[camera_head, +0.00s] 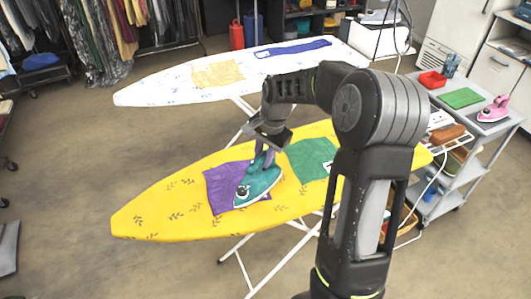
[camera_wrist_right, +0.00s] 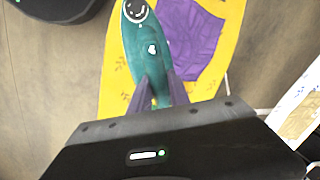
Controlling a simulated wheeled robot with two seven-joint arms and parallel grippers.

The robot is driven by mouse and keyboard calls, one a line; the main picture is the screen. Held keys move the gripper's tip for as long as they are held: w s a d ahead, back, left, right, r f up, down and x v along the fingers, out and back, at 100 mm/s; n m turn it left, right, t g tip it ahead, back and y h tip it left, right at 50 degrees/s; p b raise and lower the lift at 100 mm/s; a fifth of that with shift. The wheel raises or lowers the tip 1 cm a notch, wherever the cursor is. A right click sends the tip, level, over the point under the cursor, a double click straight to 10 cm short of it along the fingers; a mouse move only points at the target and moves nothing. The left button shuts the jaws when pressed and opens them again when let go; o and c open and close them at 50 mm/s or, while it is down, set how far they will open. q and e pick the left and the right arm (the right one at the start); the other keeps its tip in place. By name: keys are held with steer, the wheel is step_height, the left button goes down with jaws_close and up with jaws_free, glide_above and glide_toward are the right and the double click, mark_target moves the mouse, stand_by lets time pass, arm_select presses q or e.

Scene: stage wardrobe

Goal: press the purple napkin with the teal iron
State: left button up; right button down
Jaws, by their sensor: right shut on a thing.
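The purple napkin (camera_head: 222,183) lies on the yellow ironing board (camera_head: 160,212), and part of it is hidden by the teal iron (camera_head: 258,186). My right gripper (camera_head: 265,160) is shut on the iron from above. In the head view the iron overlaps the napkin's right part; I cannot tell whether its sole touches the cloth. In the right wrist view the iron (camera_wrist_right: 145,55) is between the fingers (camera_wrist_right: 156,92), with the napkin (camera_wrist_right: 197,42) showing to its right. My left gripper is in neither view.
A green cloth (camera_head: 312,158) lies on the same board to the right. A white ironing board (camera_head: 160,92) with a tan cloth (camera_head: 218,74) stands behind. A trolley (camera_head: 478,118) at right holds a pink iron (camera_head: 494,110). Open floor lies left and in front.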

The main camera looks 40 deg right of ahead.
steer(key=shift+w+d+n, duration=0.1)
steer(key=shift+d+n, duration=0.05)
steer(key=shift+n, duration=0.45)
steer(key=shift+r+n, duration=0.1)
steer(key=shift+n, duration=0.8)
